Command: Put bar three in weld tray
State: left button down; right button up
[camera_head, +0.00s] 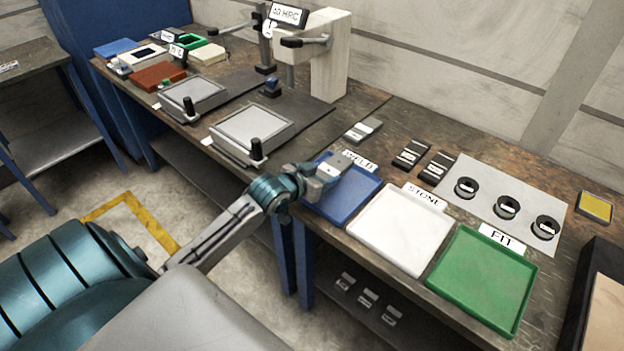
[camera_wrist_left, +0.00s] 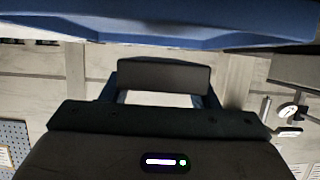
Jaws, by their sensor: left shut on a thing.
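The blue weld tray (camera_head: 350,198), with its WELD label (camera_head: 358,161), lies at the left end of a row of trays on the bench. My left gripper (camera_head: 328,170) is over its back left part. The gripper is shut on a bar, seen as a dark block (camera_wrist_left: 163,76) in the left wrist view; its number is unreadable. A grey bar (camera_head: 363,130) lies behind the weld tray. Two dark bars (camera_head: 411,154) (camera_head: 438,167) lie right of it. Their labels are too small to read. My right gripper is not in view.
The white STONE tray (camera_head: 400,230) and green FIT tray (camera_head: 482,280) stand right of the weld tray. Several dark rings (camera_head: 506,207) rest on a pale sheet behind them. A hardness tester (camera_head: 322,55) and two grey plates (camera_head: 252,133) occupy the bench to the left.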

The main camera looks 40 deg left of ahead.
pick_arm(q)
jog(key=shift+w+r, duration=0.1)
jog(key=shift+w, duration=0.35)
jog(key=shift+f+p, duration=0.35)
jog(key=shift+f, duration=1.35)
jog(key=c, duration=0.5)
grip_release()
jog(key=shift+s+f, duration=0.15)
jog(key=shift+f, duration=0.05)
jog(key=shift+s+r, duration=0.1)
jog(key=v, duration=1.2)
jog(key=shift+d, duration=0.1)
